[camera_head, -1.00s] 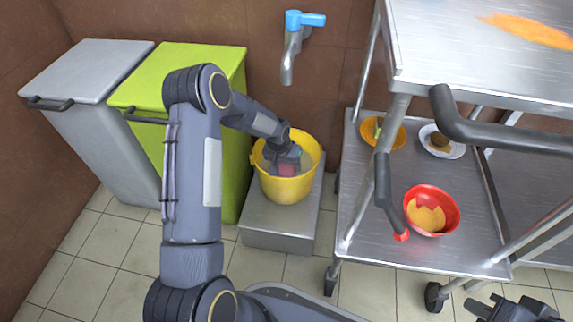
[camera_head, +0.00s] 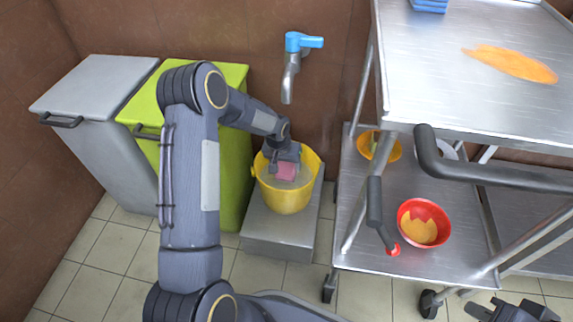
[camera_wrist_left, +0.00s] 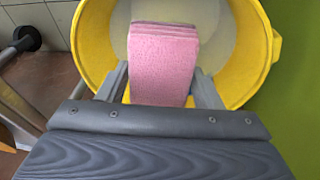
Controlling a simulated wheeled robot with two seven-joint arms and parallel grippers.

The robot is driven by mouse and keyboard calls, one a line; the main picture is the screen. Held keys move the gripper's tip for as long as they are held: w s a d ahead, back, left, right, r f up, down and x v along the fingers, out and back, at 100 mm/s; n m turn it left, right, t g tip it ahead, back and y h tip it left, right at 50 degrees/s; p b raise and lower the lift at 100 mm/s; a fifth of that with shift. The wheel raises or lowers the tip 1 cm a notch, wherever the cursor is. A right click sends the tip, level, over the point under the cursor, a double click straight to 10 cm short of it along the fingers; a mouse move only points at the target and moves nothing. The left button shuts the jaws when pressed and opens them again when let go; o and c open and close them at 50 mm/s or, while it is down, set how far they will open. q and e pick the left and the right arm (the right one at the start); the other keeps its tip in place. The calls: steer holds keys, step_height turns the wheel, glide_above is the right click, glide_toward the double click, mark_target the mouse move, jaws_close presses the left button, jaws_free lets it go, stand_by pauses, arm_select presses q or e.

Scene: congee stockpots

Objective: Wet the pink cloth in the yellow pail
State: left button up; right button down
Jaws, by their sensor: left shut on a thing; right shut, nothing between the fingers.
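The yellow pail (camera_head: 286,197) stands on a low steel step below the tap. It also shows in the left wrist view (camera_wrist_left: 95,40), with cloudy pale liquid inside. My left gripper (camera_head: 286,164) is over the mouth of the pail, shut on the pink cloth (camera_head: 286,172). In the left wrist view the cloth (camera_wrist_left: 162,65) hangs folded between the fingers, inside the rim's outline. I cannot tell whether its lower end touches the liquid. My right gripper (camera_head: 510,310) is at the bottom right edge, partly cut off, shut and empty, away from the pail.
A blue-handled tap (camera_head: 291,65) is on the wall above the pail. Green (camera_head: 236,150) and grey (camera_head: 95,85) bins stand to the left. A steel trolley (camera_head: 350,255) at right carries a red bowl (camera_head: 410,208) and an orange spill (camera_head: 512,63) on top.

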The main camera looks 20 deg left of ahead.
arm_select(q)
steer(key=shift+r+p, duration=2.45)
steer(key=shift+r, duration=1.5)
